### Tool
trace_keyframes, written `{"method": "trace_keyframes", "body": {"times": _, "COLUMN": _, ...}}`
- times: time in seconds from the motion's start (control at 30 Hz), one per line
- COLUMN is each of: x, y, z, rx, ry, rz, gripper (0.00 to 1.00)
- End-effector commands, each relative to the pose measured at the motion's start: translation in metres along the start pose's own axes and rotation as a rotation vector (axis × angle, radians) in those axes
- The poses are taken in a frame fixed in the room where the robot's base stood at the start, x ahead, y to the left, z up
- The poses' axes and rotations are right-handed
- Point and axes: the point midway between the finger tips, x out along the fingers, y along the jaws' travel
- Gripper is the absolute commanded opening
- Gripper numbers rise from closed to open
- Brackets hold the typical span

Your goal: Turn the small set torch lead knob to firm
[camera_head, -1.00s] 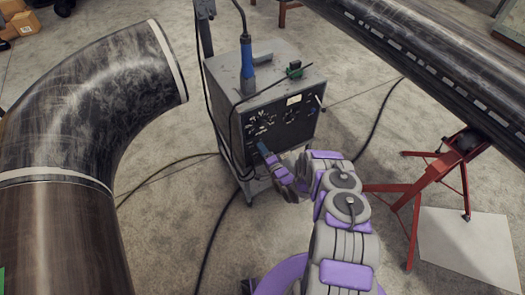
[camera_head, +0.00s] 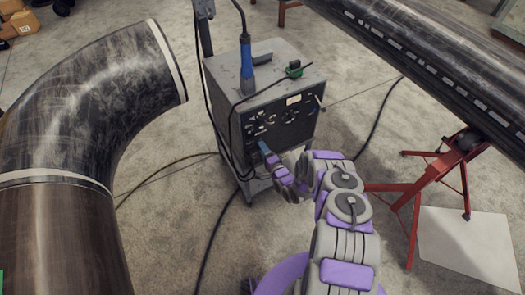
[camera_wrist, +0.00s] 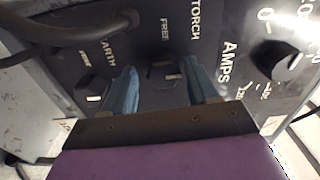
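The grey welding machine (camera_head: 262,80) stands on the floor with its dark control panel (camera_head: 285,112) facing me. In the wrist view, the small dark torch lead knob (camera_wrist: 163,72) sits below the TORCH label, near a FREE mark. My gripper (camera_wrist: 162,78) is open, with one blue finger on each side of this knob. A gap seems to show on both sides; I cannot tell whether either finger touches it. In the head view, my gripper (camera_head: 264,148) is at the panel's lower left and hides the knob. No FIRM mark is readable.
In the wrist view, an EARTH-side knob (camera_wrist: 91,92) is left of my fingers and the AMPS knob (camera_wrist: 275,60) is right. A thick cable (camera_wrist: 105,25) crosses the upper left. A flanged pipe elbow (camera_head: 95,110) and a red pipe stand (camera_head: 430,175) flank the machine.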

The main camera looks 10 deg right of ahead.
Motion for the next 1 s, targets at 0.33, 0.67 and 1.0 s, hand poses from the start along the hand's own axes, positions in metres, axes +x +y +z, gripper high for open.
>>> {"method": "trace_keyframes", "body": {"times": 0.33, "x": -0.003, "y": -0.002, "z": 0.001, "rx": 0.0, "ry": -0.003, "rz": -0.002, "gripper": 0.62}}
{"method": "trace_keyframes", "body": {"times": 0.67, "x": -0.06, "y": -0.002, "z": 0.0, "rx": 0.004, "ry": 0.0, "rz": 0.001, "gripper": 0.62}}
{"method": "trace_keyframes", "body": {"times": 1.0, "x": -0.134, "y": -0.001, "z": -0.002, "rx": 0.003, "ry": 0.003, "rz": 0.001, "gripper": 0.62}}
